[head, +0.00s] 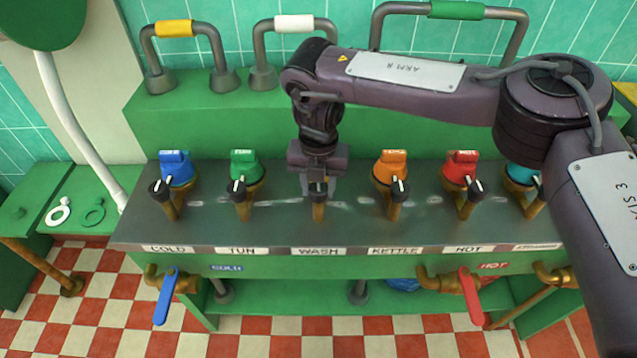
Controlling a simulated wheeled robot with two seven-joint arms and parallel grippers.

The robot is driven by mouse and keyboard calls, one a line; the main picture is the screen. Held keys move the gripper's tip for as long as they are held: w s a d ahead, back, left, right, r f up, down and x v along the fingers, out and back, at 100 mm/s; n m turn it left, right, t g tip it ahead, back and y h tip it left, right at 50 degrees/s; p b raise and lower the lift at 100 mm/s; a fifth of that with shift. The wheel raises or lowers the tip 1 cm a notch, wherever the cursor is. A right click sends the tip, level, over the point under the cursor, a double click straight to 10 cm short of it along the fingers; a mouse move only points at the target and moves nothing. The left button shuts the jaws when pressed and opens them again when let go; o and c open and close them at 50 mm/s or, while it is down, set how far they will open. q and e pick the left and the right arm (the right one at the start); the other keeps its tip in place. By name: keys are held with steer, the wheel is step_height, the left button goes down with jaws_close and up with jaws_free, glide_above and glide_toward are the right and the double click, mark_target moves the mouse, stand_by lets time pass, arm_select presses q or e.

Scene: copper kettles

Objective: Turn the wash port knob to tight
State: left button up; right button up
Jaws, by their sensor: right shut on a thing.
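The wash port knob (318,187) sits above the label WASH (318,251) in the middle of the grey metal panel, on a short brass stem. My right gripper (318,183) points down over it and is shut on it. Its fingers and body hide most of the knob, so its pointer direction cannot be told. The port behind it is hidden by my arm. My left gripper is not in view.
Beside it stand similar black knobs at the tun port (237,187) and the kettle port (399,187). Blue (167,296) and red (471,296) lever valves hang below the panel. Pipe handles (293,23) stand behind on the green ledge.

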mark_target(319, 187)
steer(key=shift+r+m, duration=0.1)
steer(key=shift+m, duration=0.4)
steer(key=o, duration=1)
step_height(319, 187, up, 8)
steer(key=shift+f, duration=0.1)
stand_by(0.4)
